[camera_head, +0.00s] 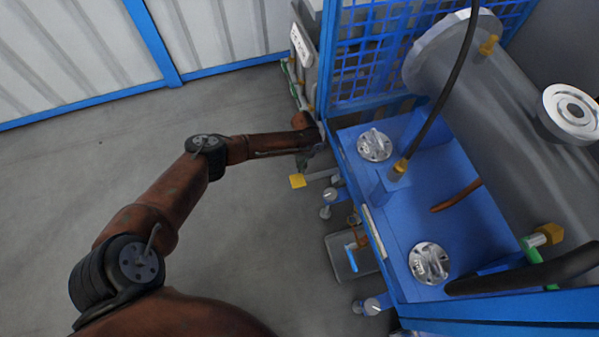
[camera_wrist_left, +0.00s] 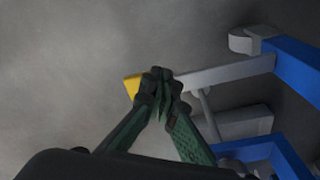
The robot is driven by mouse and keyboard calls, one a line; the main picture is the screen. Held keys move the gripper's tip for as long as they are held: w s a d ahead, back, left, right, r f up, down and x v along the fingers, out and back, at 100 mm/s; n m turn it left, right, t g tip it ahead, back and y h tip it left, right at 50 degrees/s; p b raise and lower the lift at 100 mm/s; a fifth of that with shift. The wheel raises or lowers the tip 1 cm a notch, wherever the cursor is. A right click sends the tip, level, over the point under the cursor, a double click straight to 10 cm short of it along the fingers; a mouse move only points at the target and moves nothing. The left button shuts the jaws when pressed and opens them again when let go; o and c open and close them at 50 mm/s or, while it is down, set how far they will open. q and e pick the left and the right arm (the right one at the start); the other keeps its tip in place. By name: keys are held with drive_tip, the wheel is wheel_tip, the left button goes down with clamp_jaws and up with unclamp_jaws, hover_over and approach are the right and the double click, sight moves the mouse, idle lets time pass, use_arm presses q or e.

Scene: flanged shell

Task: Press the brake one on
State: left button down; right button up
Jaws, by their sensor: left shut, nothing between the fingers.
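A brake-like pedal with a yellow pad (camera_head: 297,181) on a grey lever (camera_head: 322,175) sticks out to the left from the blue machine. My left gripper (camera_head: 303,164) is just above the pad in the head view. In the left wrist view the gripper's green fingers (camera_wrist_left: 161,78) are shut, with nothing between them. They partly cover the yellow pad (camera_wrist_left: 131,86) and the near end of the grey lever (camera_wrist_left: 230,71). I cannot tell whether the fingertips touch the pedal. My right gripper is not in view.
A large grey cylinder (camera_head: 510,100) and a blue mesh panel (camera_head: 375,55) stand behind. The floor (camera_head: 245,240) at left is clear.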

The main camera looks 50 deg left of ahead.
use_arm(q)
wheel_tip(320, 180, up, 12)
drive_tip(key=shift+w+a, duration=0.35)
drive_tip(key=shift+w, duration=0.1)
idle(0.7)
